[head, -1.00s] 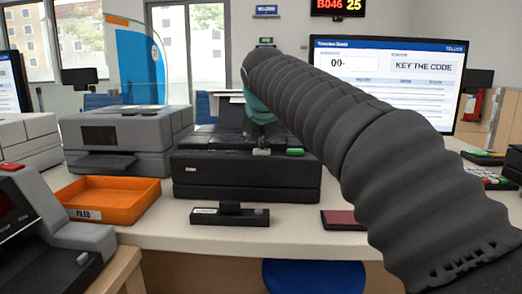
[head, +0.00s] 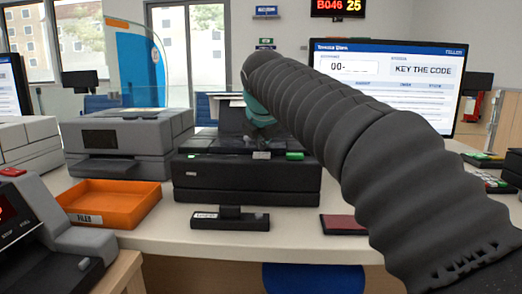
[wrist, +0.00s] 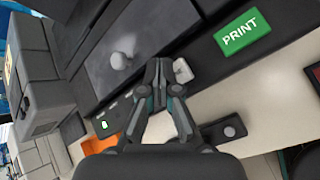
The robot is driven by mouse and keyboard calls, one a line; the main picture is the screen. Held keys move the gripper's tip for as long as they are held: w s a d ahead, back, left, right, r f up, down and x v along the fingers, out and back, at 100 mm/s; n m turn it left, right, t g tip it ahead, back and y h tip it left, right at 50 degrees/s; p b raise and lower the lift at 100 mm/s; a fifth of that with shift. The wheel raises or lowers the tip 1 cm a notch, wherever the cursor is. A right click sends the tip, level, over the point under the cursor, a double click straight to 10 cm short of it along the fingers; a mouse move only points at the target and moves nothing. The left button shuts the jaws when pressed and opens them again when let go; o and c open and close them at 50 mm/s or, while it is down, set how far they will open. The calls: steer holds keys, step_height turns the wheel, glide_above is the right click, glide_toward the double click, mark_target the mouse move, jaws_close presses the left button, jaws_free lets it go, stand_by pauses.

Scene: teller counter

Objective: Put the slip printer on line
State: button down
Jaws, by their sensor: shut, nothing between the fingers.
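The slip printer, which I take to be the black machine (head: 247,182), stands on the counter in the middle of the head view. A green key (head: 295,156) sits at its top front edge; the wrist view shows it as a green PRINT key (wrist: 241,33). A small pale grey key (head: 262,155) lies left of it, and it also shows in the wrist view (wrist: 183,70). My gripper (wrist: 160,68) is shut and empty over the printer's top front, its tips just beside the grey key. I cannot tell whether they touch it. In the head view my arm partly hides the gripper.
An orange tray (head: 88,216) and a grey printer (head: 127,142) stand to the left. A small black unit (head: 230,219) lies in front of the black machine, with a dark red pad (head: 344,224) to its right. A monitor (head: 390,82) reading "KEY THE CODE" stands behind my arm.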

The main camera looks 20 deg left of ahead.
mark_target(262, 154)
steer(key=shift+r+p, duration=0.3)
steer(key=shift+r, duration=0.1)
step_height(262, 154, up, 3)
steer(key=p, duration=0.3)
steer(key=shift+r+p, duration=0.35)
steer(key=shift+r, duration=0.65)
